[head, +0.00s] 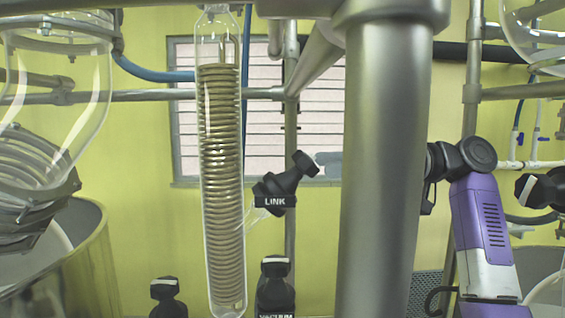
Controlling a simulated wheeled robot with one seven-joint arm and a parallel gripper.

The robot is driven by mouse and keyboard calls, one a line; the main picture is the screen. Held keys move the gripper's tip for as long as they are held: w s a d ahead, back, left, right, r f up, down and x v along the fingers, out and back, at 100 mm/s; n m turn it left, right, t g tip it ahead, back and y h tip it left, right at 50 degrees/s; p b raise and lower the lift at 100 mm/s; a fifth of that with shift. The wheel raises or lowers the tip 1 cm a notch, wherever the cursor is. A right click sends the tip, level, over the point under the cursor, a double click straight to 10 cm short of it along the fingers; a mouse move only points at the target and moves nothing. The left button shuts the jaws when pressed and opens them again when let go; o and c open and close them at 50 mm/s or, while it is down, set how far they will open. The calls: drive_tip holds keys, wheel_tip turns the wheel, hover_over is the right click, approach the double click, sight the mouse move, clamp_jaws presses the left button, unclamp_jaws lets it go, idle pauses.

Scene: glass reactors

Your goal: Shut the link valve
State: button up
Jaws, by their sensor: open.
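The link valve (275,193) is a black fitting with a white LINK label, right of the glass coil column in the head view. Whether the valve is open or shut cannot be told. A small grey-blue piece shows just right of the knob, before the thick metal post; I cannot tell what it is.
A thick metal post (385,160) stands close to the right of the valve. The glass coil column (222,170) is close on its left. A valve labelled VACUUM (276,285) and another black valve (168,300) sit below. A glass vessel (55,85) is at left.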

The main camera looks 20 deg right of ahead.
sight(306, 163)
drive_tip(key=shift+r+p+x, duration=0.15)
drive_tip(key=shift+p+x, duration=0.5)
drive_tip(key=shift+x, duration=1.3)
drive_tip(key=shift+r+p+x, duration=0.15)
drive_tip(key=shift+p+x, duration=0.45)
drive_tip(key=shift+x, duration=1.35)
drive_tip(key=shift+s, duration=0.15)
drive_tip(key=c, duration=1.4)
